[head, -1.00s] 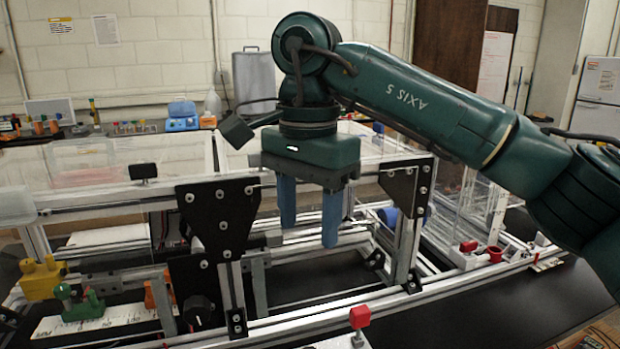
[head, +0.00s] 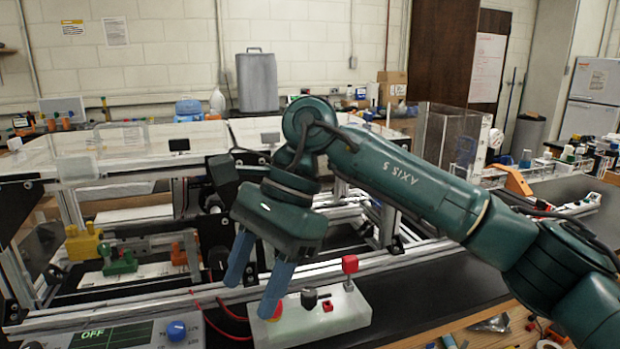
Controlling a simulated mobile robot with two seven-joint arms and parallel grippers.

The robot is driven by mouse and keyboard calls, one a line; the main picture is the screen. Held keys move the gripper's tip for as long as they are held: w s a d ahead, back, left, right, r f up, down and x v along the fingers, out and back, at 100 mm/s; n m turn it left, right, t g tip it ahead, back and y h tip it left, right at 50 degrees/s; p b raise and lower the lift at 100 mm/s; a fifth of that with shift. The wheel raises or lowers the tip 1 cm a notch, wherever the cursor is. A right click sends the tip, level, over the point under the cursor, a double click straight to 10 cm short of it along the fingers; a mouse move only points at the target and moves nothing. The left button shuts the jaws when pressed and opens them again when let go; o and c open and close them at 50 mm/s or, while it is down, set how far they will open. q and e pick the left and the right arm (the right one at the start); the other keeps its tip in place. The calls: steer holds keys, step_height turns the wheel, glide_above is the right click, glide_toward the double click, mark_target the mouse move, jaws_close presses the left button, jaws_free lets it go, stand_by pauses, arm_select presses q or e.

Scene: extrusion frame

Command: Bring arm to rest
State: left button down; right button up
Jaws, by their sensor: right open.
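My right arm is green, marked "AXIS 5", and comes in from the right in the head view. Its right gripper (head: 257,283) has two blue fingers, spread apart with nothing between them. The fingers point down and to the left. In the picture they overlap the left end of a pale control box (head: 345,312) in front of the extrusion frame (head: 400,255); I cannot tell whether they touch it. My left gripper is not in view.
The pale box carries a red knob (head: 350,264) on a post and a black knob (head: 309,298). A panel reading "OFF" (head: 110,336) lies at the lower left, with red cables beside it. Yellow (head: 83,241) and green (head: 119,262) clamps sit at left. Black surface (head: 440,290) lies clear at right.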

steer(key=s+a+m+g+y, duration=0.3)
steer(key=s+a+g+y, duration=0.2)
steer(key=s+a+y, duration=0.15)
steer(key=w+d+m+t+y, duration=0.25)
steer(key=m+t+y, duration=0.35)
steer(key=m, duration=0.4)
steer(key=w+d+m+t+y, duration=0.2)
steer(key=w+m+t+y, duration=0.15)
steer(key=m+y, duration=0.55)
steer(key=w+d+f+m+t+h, duration=0.1)
steer(key=d+f+m+t+h, duration=0.4)
steer(key=m, duration=0.4)
steer(key=w+d+f+m+t+h+p, duration=0.1)
steer(key=w+d+f+m+t+h, duration=0.15)
steer(key=f+m+t+h, duration=0.5)
steer(key=w+d+f+m+t+h, duration=0.15)
steer(key=d+f+m+t, duration=0.3)
steer(key=m, duration=0.65)
steer(key=s+d+f+m+g+h, duration=0.3)
steer(key=s+d+f+m+h, duration=0.1)
steer(key=s+f, duration=0.4)
steer(key=s+d+f+m+g+h, duration=0.4)
steer(key=s+d+f+m, duration=0.3)
steer(key=f, duration=0.5)
steer(key=shift+s+f+p, duration=0.35)
steer(key=shift+s+p, duration=0.05)
steer(key=shift+s, duration=0.1)
